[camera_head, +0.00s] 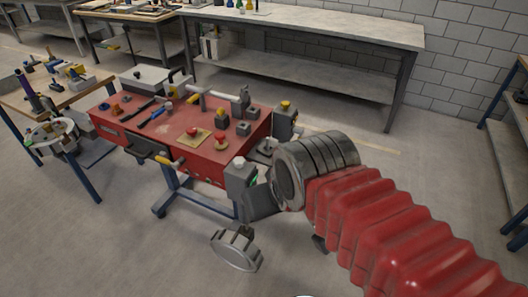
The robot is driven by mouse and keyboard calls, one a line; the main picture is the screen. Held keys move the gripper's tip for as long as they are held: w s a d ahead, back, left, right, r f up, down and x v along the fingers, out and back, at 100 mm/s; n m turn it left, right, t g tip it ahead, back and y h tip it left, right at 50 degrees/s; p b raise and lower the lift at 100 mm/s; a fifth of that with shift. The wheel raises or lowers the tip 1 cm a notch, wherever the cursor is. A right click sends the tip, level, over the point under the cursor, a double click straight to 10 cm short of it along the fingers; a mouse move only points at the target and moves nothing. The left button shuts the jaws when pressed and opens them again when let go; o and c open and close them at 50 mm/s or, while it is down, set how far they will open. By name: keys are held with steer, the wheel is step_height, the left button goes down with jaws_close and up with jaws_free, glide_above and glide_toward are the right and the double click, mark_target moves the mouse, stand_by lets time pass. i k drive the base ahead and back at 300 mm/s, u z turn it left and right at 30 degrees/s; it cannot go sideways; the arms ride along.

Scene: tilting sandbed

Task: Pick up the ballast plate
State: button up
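I cannot pick out the ballast plate for certain. My arm comes in from the lower right with red bellows and a grey ribbed joint. My gripper (240,231) seems to be at the disc's upper edge, low in front of the bench. Its fingers are too small and hidden to tell whether they are open or shut.
A wooden table (85,95) with small parts stands at the left. A long grey bench (340,30) lines the back wall. The floor in front is clear.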

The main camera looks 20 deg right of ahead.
mark_target(261, 150)
steer(key=z, duration=0.1)
steer(key=i, duration=1)
steer(key=u, duration=0.1)
